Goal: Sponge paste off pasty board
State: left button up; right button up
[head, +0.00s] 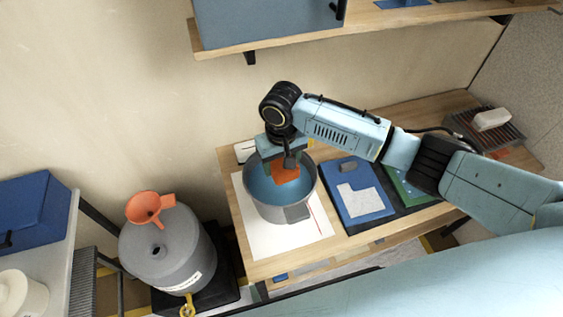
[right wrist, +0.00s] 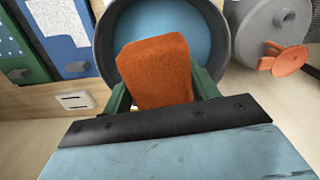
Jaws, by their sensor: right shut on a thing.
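An orange sponge (right wrist: 155,72) is clamped between the green fingers of my right gripper (right wrist: 160,90). In the head view the right gripper (head: 285,165) holds the sponge (head: 285,174) over the mouth of a grey bucket (head: 285,213) with blue liquid (head: 262,188) in it. I cannot tell whether the sponge touches the liquid. Right of the bucket lies a blue board (head: 348,212) with a pale, speckled patch (head: 361,201) on it and a small grey block at its top. A green board (head: 402,187) lies beside it, partly hidden by my arm. My left gripper is not in view.
A white sheet (head: 262,240) lies under the bucket on the wooden table (head: 235,205). A rack with a white block (head: 492,119) stands at the table's far right. A grey drum (head: 170,250) with an orange funnel (head: 150,209) stands left of the table. A shelf (head: 380,20) hangs above.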

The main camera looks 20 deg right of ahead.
jog(key=shift+f+b, duration=0.5)
jog(key=shift+f, duration=0.6)
notch_tip(320, 180, down, 4)
jog(key=shift+b, duration=0.65)
jog(key=shift+f, duration=1.5)
